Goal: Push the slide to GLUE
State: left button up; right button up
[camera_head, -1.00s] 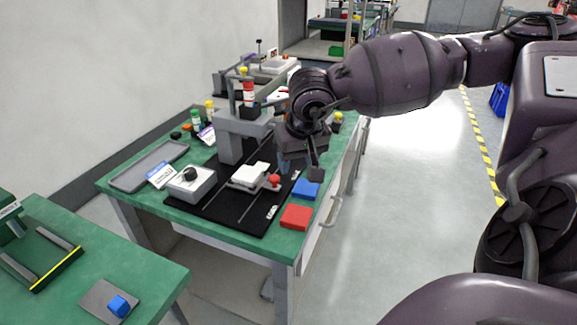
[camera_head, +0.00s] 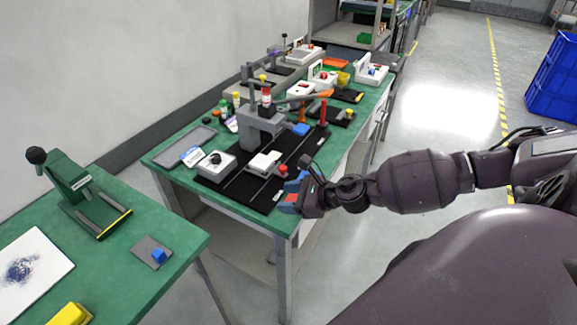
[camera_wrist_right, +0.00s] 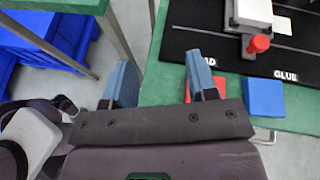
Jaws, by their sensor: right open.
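The white slide (camera_head: 265,161) with its red knob (camera_head: 283,168) sits on the rail of the black base plate (camera_head: 235,184). In the right wrist view the red knob (camera_wrist_right: 258,43) stands between a partly hidden label ending in "AD" (camera_wrist_right: 208,62) and the GLUE label (camera_wrist_right: 285,75). My right gripper (camera_head: 287,204) is open and empty at the table's front corner, apart from the slide. In the wrist view its two blue-grey fingers (camera_wrist_right: 163,78) are spread, and the right finger partly covers the red block. My left gripper is not in view.
A red block (camera_wrist_right: 193,90) and a blue block (camera_wrist_right: 265,97) lie by the plate's front edge. A grey press frame (camera_head: 262,128) stands behind the slide, with a white dial box (camera_head: 216,165) to its left. Another green table (camera_head: 120,260) stands at left.

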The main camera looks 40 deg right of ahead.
aim_at(285, 169)
jog(key=w+d+m+h, duration=0.1)
jog(key=d+m+h, duration=0.1)
jog(key=d+m+t+h, duration=0.1)
jog(key=d+m+h, duration=0.1)
jog(key=d+m, duration=0.1)
jog(key=w+d+f+m+t+h, duration=0.1)
jog(key=d+m+h, duration=0.1)
jog(key=shift+w+d+m, duration=0.35)
jog(key=shift+d+m, duration=0.05)
jog(key=shift+w+d+r+m+h, duration=0.1)
jog(key=shift+d+r+m+h, duration=0.05)
jog(key=shift+d+m+h, duration=0.3)
jog(key=b+x, duration=0.1)
jog(key=x, duration=0.8)
jog(key=shift+w+b, duration=0.1)
jog(key=shift+b, duration=0.3)
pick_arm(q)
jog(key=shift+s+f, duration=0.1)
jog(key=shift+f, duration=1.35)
pick_arm(e)
jog(key=shift+x, duration=0.75)
jog(key=shift+r, duration=0.1)
